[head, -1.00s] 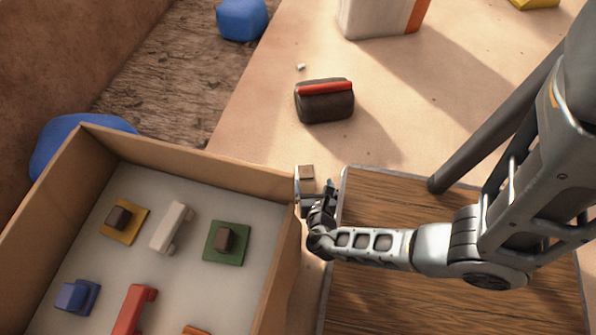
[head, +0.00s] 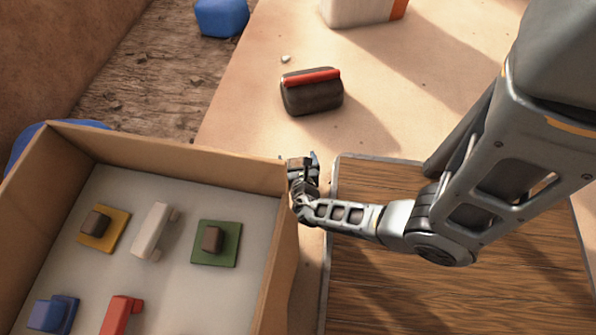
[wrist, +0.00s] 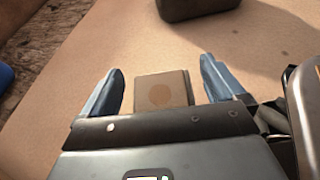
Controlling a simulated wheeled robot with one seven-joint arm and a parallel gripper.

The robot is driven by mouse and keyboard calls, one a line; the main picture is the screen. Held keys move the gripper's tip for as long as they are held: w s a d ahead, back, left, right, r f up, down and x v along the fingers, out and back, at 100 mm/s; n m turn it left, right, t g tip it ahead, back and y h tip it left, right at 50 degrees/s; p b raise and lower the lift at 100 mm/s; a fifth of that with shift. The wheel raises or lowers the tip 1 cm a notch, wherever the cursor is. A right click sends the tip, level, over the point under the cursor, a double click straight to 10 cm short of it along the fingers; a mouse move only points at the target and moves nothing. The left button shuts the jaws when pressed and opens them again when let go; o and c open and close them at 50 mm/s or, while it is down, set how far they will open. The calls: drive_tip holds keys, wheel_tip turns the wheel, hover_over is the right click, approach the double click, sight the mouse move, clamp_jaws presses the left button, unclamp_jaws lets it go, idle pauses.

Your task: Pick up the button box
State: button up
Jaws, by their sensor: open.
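A small brown box with a round, lighter spot on its face, which I take for the button box (wrist: 162,92), lies between my gripper's two fingers in the wrist view. My gripper (wrist: 162,68) is open, with one blue-grey finger on each side and a gap showing beside the box. In the head view, my gripper (head: 299,158) is at the right outer corner of the large cardboard tray, and it mostly hides the small box there. The box's lower part is hidden behind the gripper body in the wrist view.
A cardboard tray (head: 170,150) holding several coloured parts stands close on the left. A wooden board (head: 400,285) lies under my arm on the right. A dark block with a red strip (head: 312,95) stands beyond the gripper. Sandy surface between is clear.

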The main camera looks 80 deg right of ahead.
drive_tip(key=shift+c, duration=0.3)
clamp_jaws()
idle(0.6)
drive_tip(key=shift+r, duration=0.1)
